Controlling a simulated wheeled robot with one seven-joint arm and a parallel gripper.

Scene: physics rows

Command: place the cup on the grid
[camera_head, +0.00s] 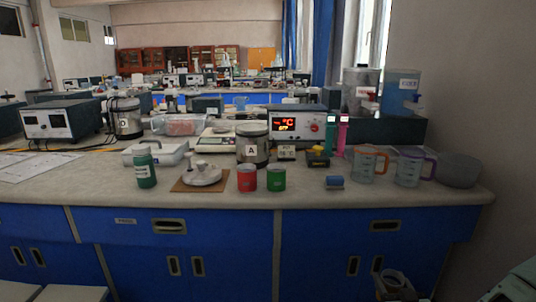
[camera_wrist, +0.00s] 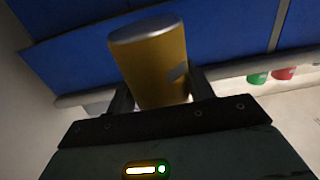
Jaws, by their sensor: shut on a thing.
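My gripper (camera_wrist: 160,92) is shut on a yellow-brown cup (camera_wrist: 148,68) in the wrist view. The cup sits between the two fingers, with its grey end away from the palm. Blue cabinet fronts show behind it. I cannot pick out a grid for certain in either view.
A red cup (camera_head: 247,179) and a green cup (camera_head: 276,179) stand near the bench front edge. A brown board (camera_head: 183,187) carries a white object. A green bottle (camera_head: 145,168) and measuring jugs (camera_head: 366,165) flank them. Bare bench (camera_head: 305,194) lies right of the green cup.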

